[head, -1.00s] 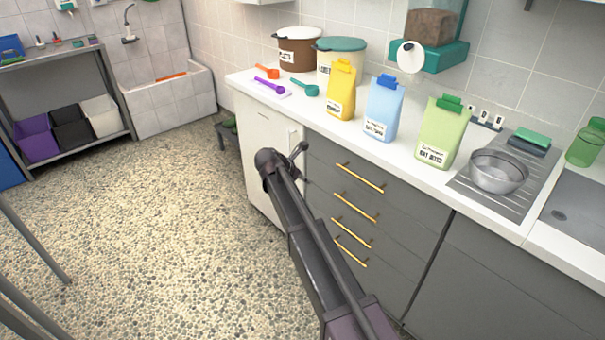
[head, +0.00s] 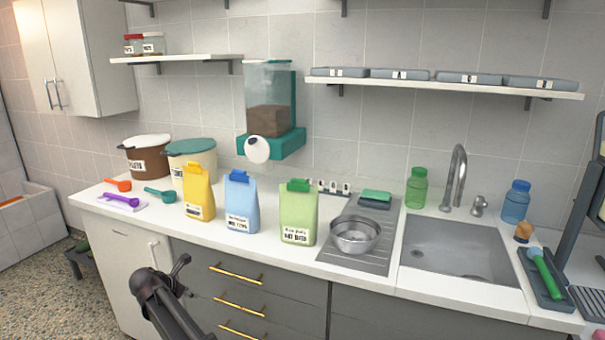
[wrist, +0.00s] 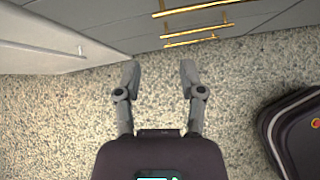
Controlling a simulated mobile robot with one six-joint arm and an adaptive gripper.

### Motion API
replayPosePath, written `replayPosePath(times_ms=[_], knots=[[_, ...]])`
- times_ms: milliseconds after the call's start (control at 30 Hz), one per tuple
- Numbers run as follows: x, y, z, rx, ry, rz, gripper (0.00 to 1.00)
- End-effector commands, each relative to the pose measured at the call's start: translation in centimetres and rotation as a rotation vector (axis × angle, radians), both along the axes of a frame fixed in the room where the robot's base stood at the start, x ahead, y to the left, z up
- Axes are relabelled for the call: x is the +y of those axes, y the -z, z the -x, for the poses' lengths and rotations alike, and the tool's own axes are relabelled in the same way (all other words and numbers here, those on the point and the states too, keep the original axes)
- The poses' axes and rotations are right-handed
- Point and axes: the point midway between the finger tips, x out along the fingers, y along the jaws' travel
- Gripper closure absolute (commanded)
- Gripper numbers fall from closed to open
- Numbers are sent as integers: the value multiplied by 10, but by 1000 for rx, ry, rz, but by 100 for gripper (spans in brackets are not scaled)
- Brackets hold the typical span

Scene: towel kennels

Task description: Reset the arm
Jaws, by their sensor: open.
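My arm shows at the bottom of the head view, in front of the grey drawer cabinet (head: 285,292). My gripper (wrist: 158,78) is open and empty in the wrist view, its two fingers apart over the speckled floor. Brass drawer handles (wrist: 196,22) and the white cabinet front (wrist: 45,48) lie beyond the fingertips. The fingers touch nothing that I can see.
The counter (head: 270,255) holds yellow (head: 198,195), blue (head: 241,203) and green (head: 298,213) bags, scoops, two tubs and a metal bowl (head: 355,236). A sink (head: 455,272) is at right. A dark rounded object (wrist: 300,130) is on the floor at right.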

Motion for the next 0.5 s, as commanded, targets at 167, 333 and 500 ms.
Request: replayPosePath(times_ms=[167, 333, 500], knots=[[-72, 8, -6, 14, 204, -121, 49], [-143, 16, -7, 22, 441, -257, 49], [-210, 24, -2, 23, 680, -381, 49]])
